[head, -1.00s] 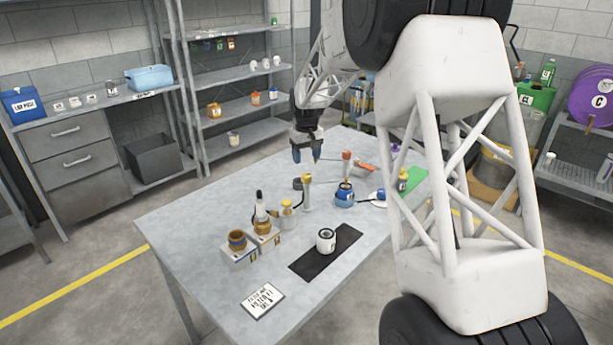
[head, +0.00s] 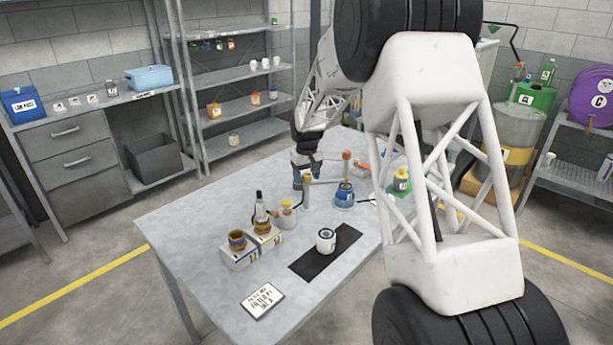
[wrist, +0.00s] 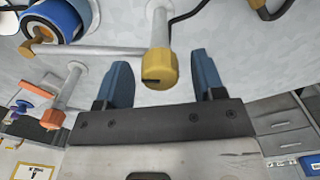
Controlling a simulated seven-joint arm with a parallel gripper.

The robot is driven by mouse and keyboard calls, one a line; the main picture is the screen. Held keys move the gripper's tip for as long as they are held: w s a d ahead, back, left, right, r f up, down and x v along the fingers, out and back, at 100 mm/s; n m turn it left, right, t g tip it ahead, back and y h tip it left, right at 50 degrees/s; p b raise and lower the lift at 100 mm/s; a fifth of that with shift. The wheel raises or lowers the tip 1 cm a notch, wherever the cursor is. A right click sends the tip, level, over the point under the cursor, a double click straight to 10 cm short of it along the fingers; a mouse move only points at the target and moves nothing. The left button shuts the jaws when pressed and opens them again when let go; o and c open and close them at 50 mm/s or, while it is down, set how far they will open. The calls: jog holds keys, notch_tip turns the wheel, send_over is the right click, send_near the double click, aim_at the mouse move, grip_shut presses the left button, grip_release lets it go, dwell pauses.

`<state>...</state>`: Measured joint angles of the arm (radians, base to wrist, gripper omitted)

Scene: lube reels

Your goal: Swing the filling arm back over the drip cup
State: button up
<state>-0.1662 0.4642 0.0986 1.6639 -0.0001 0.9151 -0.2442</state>
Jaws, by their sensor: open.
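The filling arm (wrist: 100,50) is a thin pale bar running from a yellow-capped post (wrist: 158,60) to an ochre nozzle. In the wrist view its nozzle end is at a blue pot (wrist: 62,18), which also shows in the head view (head: 345,194). My gripper (wrist: 164,78) is open, with its blue fingers on either side of the yellow cap. I cannot tell whether they touch it. In the head view my gripper (head: 304,180) is low over the table by the post. The drip cup is not clearly visible now; my gripper covers that spot.
An orange-capped post (head: 346,156) stands behind the blue pot. A white can (head: 326,240) sits on a black mat (head: 308,268) nearer the front. Ochre pots (head: 237,240) and a small pump bottle (head: 260,208) stand left.

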grip_shut()
dwell(0.4)
jog(key=shift+n, duration=0.3)
jog(key=n, duration=1.7)
jog(key=shift+n, duration=0.3)
